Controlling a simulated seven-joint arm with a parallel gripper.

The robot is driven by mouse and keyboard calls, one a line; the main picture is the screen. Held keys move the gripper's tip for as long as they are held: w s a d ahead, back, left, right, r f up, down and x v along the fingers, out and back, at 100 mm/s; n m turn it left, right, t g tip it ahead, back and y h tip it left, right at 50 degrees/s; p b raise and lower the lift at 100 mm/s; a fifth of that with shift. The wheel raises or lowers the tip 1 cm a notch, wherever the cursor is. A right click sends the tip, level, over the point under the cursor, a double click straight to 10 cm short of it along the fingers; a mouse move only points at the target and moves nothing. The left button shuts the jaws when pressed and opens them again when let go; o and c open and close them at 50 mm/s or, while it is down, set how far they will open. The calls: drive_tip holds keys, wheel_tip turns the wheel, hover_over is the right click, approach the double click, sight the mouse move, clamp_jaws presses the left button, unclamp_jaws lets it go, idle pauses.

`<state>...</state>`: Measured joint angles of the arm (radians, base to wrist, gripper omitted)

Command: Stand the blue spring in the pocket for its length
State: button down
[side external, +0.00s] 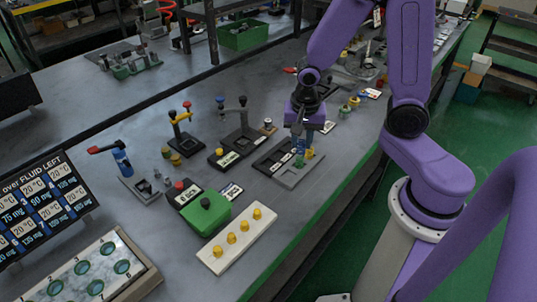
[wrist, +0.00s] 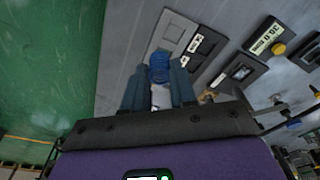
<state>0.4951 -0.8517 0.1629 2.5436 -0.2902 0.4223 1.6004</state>
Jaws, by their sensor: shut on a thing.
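The blue spring (wrist: 158,68) is held upright-looking between the two fingers of my gripper (wrist: 158,78) in the wrist view. My gripper is shut on it. In the side external view my gripper (side external: 300,138) is low over a light grey plate (side external: 288,182) near the table's front edge, and the spring is too small to make out clearly. The plate also shows in the wrist view (wrist: 176,30), with recessed outlines just beyond the spring. I cannot tell whether the spring touches the plate or which pocket lies under it. The fingers hide part of the plate.
A dark labelled tray (side external: 272,157) lies beside the plate. A green block with a black knob (side external: 206,214) and a cream strip with yellow knobs (side external: 237,238) stand toward the front left. Several valve blocks with levers stand behind. Bare tabletop lies between the plate and the strip.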

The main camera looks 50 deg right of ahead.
drive_tip(key=w+f, duration=0.2)
drive_tip(key=w, duration=0.1)
drive_tip(key=w+f, duration=0.3)
drive_tip(key=w, duration=0.1)
drive_tip(key=w+f, duration=0.3)
drive_tip(key=w, duration=0.1)
drive_tip(key=shift+d+f, duration=0.15)
drive_tip(key=shift+f, duration=0.1)
drive_tip(key=shift+w+f, duration=0.2)
drive_tip(key=shift+f, duration=1.5)
drive_tip(key=shift+f, duration=0.1)
drive_tip(key=c, duration=0.9)
unclamp_jaws()
